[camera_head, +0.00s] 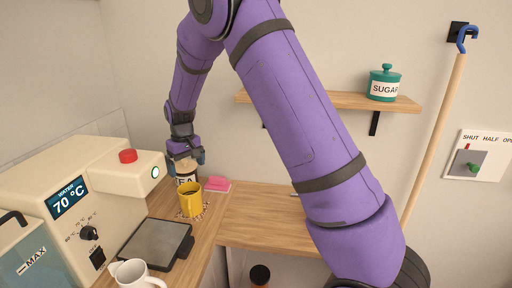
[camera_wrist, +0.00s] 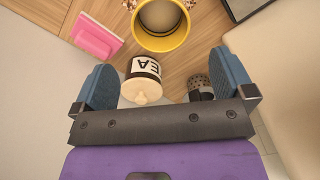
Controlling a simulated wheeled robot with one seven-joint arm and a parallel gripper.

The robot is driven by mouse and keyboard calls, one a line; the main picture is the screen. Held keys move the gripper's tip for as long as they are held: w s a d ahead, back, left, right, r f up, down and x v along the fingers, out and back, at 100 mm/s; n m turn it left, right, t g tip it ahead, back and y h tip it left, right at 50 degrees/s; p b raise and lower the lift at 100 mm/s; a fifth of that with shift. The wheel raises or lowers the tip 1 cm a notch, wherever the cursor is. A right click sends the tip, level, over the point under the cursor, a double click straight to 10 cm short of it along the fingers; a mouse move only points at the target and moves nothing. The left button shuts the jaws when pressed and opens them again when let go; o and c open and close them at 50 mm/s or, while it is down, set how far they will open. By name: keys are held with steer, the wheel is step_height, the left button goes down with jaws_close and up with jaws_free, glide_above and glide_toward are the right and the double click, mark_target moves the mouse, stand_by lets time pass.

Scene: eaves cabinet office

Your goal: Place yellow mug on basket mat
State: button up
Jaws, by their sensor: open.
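The yellow mug (camera_head: 190,204) stands upright on the wooden counter at the left, with a small beaded, multicoloured mat (camera_head: 206,209) showing around its base. In the wrist view the mug (camera_wrist: 160,45) is at the top, and bits of the mat (camera_wrist: 128,4) show on both sides of it. The mug seems to rest on the mat; most of the mat is hidden beneath it. My gripper (camera_head: 185,160) is behind the mug, above a canister with a partly visible label "EA" (camera_wrist: 145,68). In the wrist view my gripper (camera_wrist: 162,72) is open, its blue fingers apart from the mug.
A cream water machine (camera_head: 90,205) stands left, with a dark-topped scale (camera_head: 157,243) and white mug (camera_head: 135,275) in front. A dark perforated item (camera_wrist: 199,86) sits near the right finger. The right-hand counter (camera_head: 265,215) looks mostly clear.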

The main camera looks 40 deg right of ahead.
steer(key=s+d+r+m+t, duration=0.1)
steer(key=s+d+r+t, duration=0.25)
steer(key=s+r, duration=1.55)
steer(key=s+d+r+m+t, duration=0.1)
steer(key=s+d+r, duration=0.2)
steer(key=s, duration=1.7)
steer(key=shift+s+r+t, duration=0.2)
steer(key=shift+s+t, duration=0.15)
steer(key=shift+s, duration=0.05)
